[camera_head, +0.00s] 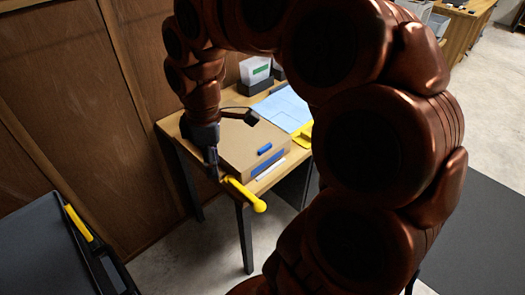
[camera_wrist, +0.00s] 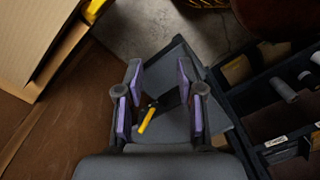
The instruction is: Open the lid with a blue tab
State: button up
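A brown cardboard box (camera_head: 239,133) with a flat closed lid stands on the wooden table in the head view. A small blue tab (camera_head: 264,149) sits at the lid's front edge, above a blue strip (camera_head: 267,163) on the box's front. My gripper (camera_head: 213,174) is beside the box's left front side, apart from the blue tab. In the wrist view my gripper (camera_wrist: 161,103) has its purple-padded fingers spread, with nothing clearly held. The box (camera_wrist: 37,40) shows at the upper left there; the blue tab is not visible in that view.
A yellow handle-like thing (camera_head: 244,194) projects at the table's front corner. A dark tray (camera_head: 45,250) at lower left holds a yellow-handled tool (camera_head: 78,222); the tool also shows beyond my fingers (camera_wrist: 147,119).

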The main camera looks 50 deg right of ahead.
jog(key=w+d+f+n+b, duration=0.35)
jog(key=w+d, duration=0.35)
jog(key=d, duration=0.4)
jog(key=n+b, duration=0.1)
jog(key=n, duration=0.3)
send_over(263, 148)
jog(key=shift+t, duration=0.3)
notch_tip(263, 148, down, 5)
jog(key=shift+d+f, duration=0.1)
jog(key=shift+f+p, duration=0.55)
jog(key=shift+f, duration=3.25)
grip_shut()
